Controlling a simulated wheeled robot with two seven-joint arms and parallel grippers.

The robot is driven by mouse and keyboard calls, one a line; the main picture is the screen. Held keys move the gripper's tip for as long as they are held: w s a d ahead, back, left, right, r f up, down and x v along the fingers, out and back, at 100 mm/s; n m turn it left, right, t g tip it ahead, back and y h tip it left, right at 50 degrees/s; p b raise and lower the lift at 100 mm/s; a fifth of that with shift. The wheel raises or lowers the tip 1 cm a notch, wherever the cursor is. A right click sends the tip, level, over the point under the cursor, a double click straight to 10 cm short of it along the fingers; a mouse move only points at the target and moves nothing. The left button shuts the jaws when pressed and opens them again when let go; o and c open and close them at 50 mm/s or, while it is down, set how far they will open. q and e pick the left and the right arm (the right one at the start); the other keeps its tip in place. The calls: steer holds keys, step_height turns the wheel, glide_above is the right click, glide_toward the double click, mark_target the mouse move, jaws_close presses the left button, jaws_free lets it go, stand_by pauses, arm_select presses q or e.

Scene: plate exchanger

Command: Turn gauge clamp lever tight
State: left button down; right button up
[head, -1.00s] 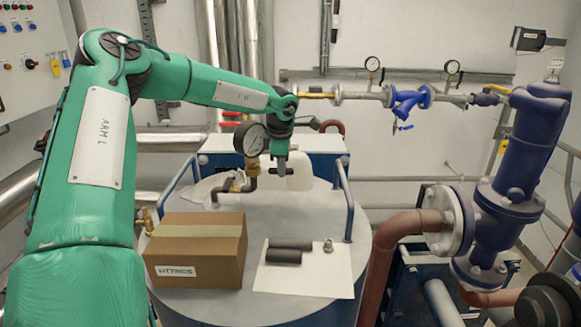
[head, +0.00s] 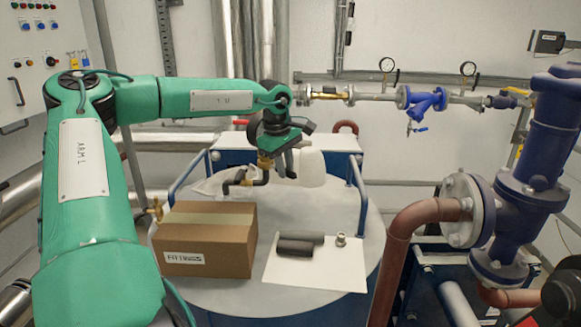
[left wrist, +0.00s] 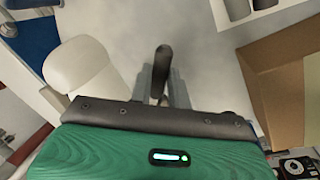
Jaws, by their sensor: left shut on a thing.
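My left gripper (head: 287,160) is at the bent brown pipe (head: 262,177) on the round grey tank top. A dark round shape (head: 254,126) beside my wrist looks like the gauge; its dial face cannot be seen. A brass fitting (head: 264,162) shows under it. In the left wrist view the grey fingers of the left gripper (left wrist: 161,90) are shut on a dark, narrow piece that looks like the clamp lever (left wrist: 162,62). Its lower end is hidden by the gripper body. How far the lever is turned cannot be told.
A cardboard box (head: 208,240) stands on the tank top (head: 240,301) at front left. A white jug (head: 312,168) stands close behind the gripper. Blue rails (head: 358,195) flank the top.

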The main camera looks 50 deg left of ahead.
arm_select(q)
steer(key=shift+s+f+m, duration=0.1)
steer(key=shift+s+m, duration=0.75)
steer(key=shift+m, duration=0.35)
steer(key=c, duration=1.3)
jaws_free()
step_height(320, 180, up, 14)
steer(key=s+b, duration=0.2)
steer(key=b, duration=0.1)
steer(key=shift+s+a+f+b, duration=0.15)
steer(key=shift+s+f+b, duration=0.05)
steer(key=shift+s+b, duration=0.2)
